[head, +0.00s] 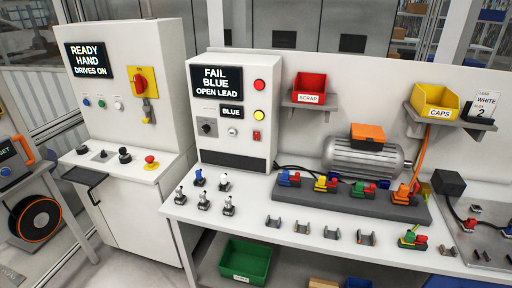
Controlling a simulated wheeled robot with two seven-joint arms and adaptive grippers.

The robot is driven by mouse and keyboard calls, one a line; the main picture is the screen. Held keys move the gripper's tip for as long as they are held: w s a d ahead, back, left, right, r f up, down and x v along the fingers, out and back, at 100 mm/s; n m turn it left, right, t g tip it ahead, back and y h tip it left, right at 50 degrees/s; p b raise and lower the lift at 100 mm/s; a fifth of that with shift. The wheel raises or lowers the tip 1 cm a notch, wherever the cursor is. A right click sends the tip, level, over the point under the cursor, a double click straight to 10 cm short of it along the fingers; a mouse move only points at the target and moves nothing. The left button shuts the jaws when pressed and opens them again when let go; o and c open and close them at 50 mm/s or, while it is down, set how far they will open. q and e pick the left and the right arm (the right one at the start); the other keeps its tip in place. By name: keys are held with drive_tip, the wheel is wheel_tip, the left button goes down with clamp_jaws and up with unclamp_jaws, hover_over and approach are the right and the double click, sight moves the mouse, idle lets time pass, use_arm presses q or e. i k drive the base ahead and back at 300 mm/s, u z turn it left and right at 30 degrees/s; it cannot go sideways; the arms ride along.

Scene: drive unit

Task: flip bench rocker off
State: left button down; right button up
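The bench test box (235,162) is a white cabinet on the white bench, with a display reading "FAIL BLUE OPEN LEAD" and a smaller one reading "BLUE". A small red rocker (256,135) sits at the lower right of its face, which I take to be the bench rocker. It is too small to tell which way it is tipped. A black rotary knob (207,127) and a white button (232,132) are to its left. Neither of my grippers is in view, and nothing covers the rocker.
Toggle-like parts (203,200) stand on the bench before the box. A motor (367,160) and clamp block (345,197) are to the right. A cabinet (130,120) with a yellow-red switch (145,82) stands left. Red (309,85) and yellow (435,101) bins sit on wall shelves.

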sight(256, 134)
drive_tip(key=z, duration=0.2)
drive_tip(key=i, duration=1.05)
drive_tip(key=z, duration=0.75)
